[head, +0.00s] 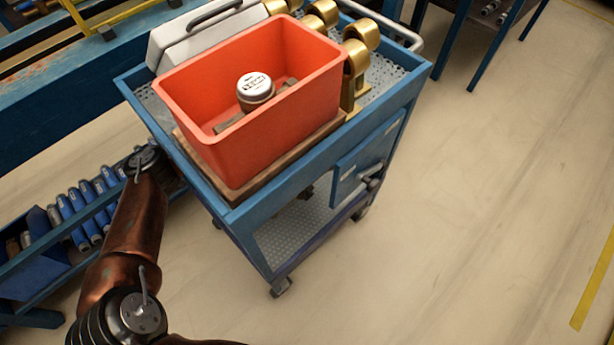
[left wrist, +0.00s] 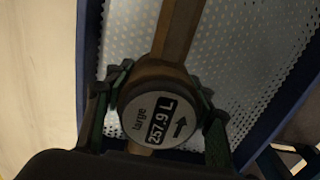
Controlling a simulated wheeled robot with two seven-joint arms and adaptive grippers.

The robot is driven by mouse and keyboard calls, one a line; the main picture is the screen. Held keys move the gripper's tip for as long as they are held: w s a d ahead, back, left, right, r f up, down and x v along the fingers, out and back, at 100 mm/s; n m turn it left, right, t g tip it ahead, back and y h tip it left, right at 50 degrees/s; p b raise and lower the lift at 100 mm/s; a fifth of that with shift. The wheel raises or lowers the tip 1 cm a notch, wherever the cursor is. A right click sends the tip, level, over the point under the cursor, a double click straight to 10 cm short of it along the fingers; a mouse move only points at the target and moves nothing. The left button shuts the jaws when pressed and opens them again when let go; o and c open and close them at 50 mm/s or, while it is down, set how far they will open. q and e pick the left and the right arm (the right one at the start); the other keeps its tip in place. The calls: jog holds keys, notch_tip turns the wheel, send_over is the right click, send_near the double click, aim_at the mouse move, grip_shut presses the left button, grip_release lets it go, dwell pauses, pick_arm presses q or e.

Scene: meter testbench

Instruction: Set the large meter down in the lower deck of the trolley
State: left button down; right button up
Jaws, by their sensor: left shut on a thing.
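The large meter (left wrist: 152,118) is a brass body with a round grey face reading "large 257.9 L" and an arrow. My left gripper (left wrist: 158,112) is shut on it, with one dark green finger on each side. Behind the meter in the left wrist view is the perforated lower deck (left wrist: 245,60) with its blue edge; I cannot tell whether the meter touches it. The blue trolley (head: 228,218) stands in the middle of the head view, and its lower deck (head: 290,232) shows under the top. My left arm reaches to the trolley's left side; its gripper is hidden there. My right gripper is not in view.
On the trolley's top deck are an orange bin (head: 220,150) holding a white-capped meter (head: 255,88), several brass fittings (head: 355,62) and a pale case (head: 200,32). A rack of blue cylinders (head: 85,215) stands at the left.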

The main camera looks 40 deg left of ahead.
pick_arm(q)
jog(key=shift+s+a+r+p, duration=0.1)
jog(key=shift+s+p, duration=0.05)
jog(key=shift+s, duration=0.35)
jog(key=shift+s+a+r+p, duration=0.1)
jog(key=shift+s+p, duration=0.05)
jog(key=shift+s, duration=0.3)
jog(key=s+f, duration=0.1)
jog(key=f, duration=0.1)
jog(key=s+f, duration=0.1)
jog(key=f, duration=0.1)
jog(key=a+f, duration=0.1)
jog(key=f, duration=0.1)
jog(key=shift+s+p, duration=0.35)
jog(key=shift+s, duration=0.05)
jog(key=shift+s+f, duration=0.25)
jog(key=shift+s, duration=0.05)
jog(key=shift+s+f, duration=0.15)
jog(key=shift+f, duration=0.25)
jog(key=f, duration=0.2)
jog(key=f+b, duration=0.1)
jog(key=shift+s+a, duration=0.1)
jog(key=shift+s, duration=0.15)
jog(key=shift+f, duration=0.3)
jog(key=shift+r, duration=0.1)
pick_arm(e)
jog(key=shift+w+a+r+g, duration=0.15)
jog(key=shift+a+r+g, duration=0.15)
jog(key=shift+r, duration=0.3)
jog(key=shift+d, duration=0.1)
